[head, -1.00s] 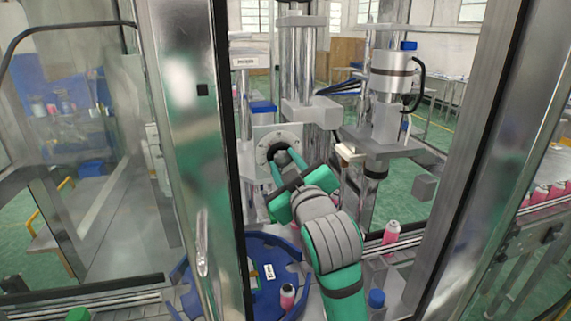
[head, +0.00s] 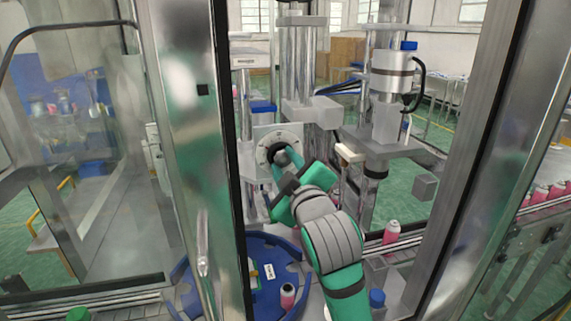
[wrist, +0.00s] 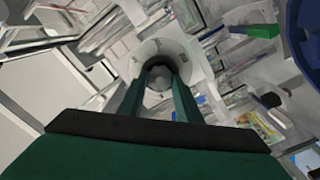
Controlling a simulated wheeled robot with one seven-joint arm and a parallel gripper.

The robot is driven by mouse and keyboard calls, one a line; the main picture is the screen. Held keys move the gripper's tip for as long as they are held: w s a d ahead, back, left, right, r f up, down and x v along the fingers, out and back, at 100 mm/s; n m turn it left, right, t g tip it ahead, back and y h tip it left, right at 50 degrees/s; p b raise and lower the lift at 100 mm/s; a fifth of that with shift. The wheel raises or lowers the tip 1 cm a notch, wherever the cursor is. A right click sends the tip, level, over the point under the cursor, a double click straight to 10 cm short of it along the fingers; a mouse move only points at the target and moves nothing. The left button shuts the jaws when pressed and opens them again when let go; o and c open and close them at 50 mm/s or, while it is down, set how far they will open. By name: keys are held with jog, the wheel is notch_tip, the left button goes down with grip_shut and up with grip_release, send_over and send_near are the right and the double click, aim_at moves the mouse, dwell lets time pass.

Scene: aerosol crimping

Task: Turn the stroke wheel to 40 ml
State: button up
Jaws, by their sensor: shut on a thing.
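The stroke wheel (head: 266,146) is a pale round dial with a dark hub, mounted on a grey plate inside the machine. In the wrist view its pale disc (wrist: 174,47) sits at the top middle. My gripper (head: 279,156) reaches to the wheel's centre from the lower right. In the wrist view the two green fingers of my gripper (wrist: 160,70) close on the wheel's hub knob, which shows between the tips. The scale marks on the dial are too small to read, so I cannot tell the setting.
A blue star-shaped rotary table (head: 240,301) with a pink can (head: 288,296) lies below. Another pink can (head: 391,232) stands on the conveyor at right. Metal door frames (head: 195,140) border the opening on both sides. A crimping column (head: 391,100) stands right of the wheel.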

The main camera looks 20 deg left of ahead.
jog(key=o, duration=1)
jog(key=shift+o, duration=0.2)
jog(key=v, duration=1.1)
jog(key=shift+w, duration=0.1)
